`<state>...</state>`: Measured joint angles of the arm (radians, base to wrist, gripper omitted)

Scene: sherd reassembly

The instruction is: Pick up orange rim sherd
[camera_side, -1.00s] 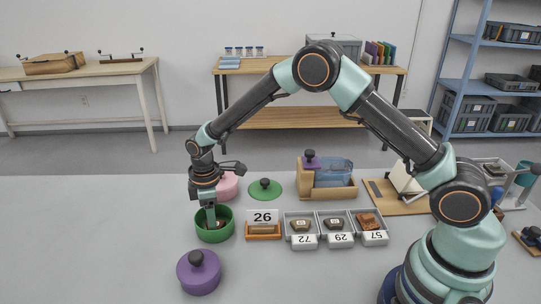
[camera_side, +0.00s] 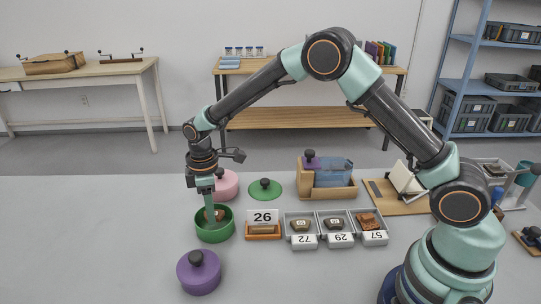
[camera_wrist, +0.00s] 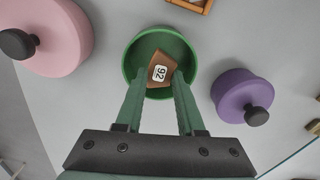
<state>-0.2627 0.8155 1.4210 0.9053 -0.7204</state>
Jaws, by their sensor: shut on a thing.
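The orange-brown rim sherd (camera_wrist: 158,77) carries a small white number tag and sits between my fingertips in the wrist view. In the side view the sherd (camera_side: 219,214) shows at about the height of the green bowl's rim. My gripper (camera_side: 209,209) points down over the green bowl (camera_side: 214,233) and is shut on the sherd. It also shows in the wrist view (camera_wrist: 160,80), with the green bowl (camera_wrist: 133,62) around and below the sherd. The fingers hide part of the sherd's sides.
A pink lidded pot (camera_side: 227,187) stands close behind the bowl, and a purple one (camera_side: 199,278) in front. A green lid (camera_side: 265,190) lies behind.

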